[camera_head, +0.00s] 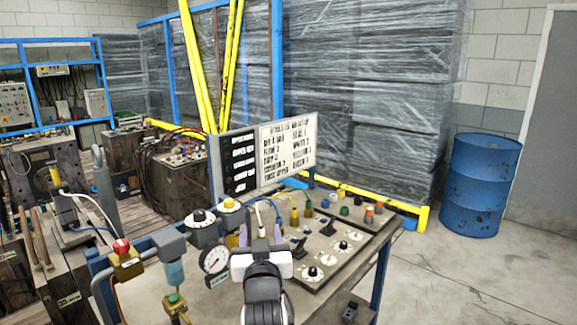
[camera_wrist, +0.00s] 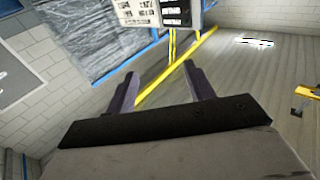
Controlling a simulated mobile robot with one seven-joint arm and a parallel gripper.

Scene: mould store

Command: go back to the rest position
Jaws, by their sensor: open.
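My gripper (camera_head: 261,232) is in the lower middle of the head view, in front of the control bench (camera_head: 345,265). Its white wrist part and dark arm rise from the bottom edge. In the wrist view, the two purplish fingers of my gripper (camera_wrist: 160,74) stand well apart with nothing between them. No object is held. In the head view the arm hides part of the bench top; I cannot tell how far the fingers are above it.
A pressure gauge (camera_head: 214,259), a red-topped valve (camera_head: 122,250) and a knob panel (camera_head: 335,250) crowd the bench. A lettered sign board (camera_head: 287,150) stands behind; it also shows in the wrist view (camera_wrist: 137,12). A blue drum (camera_head: 480,185) stands right. Open floor (camera_head: 430,275) lies at lower right.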

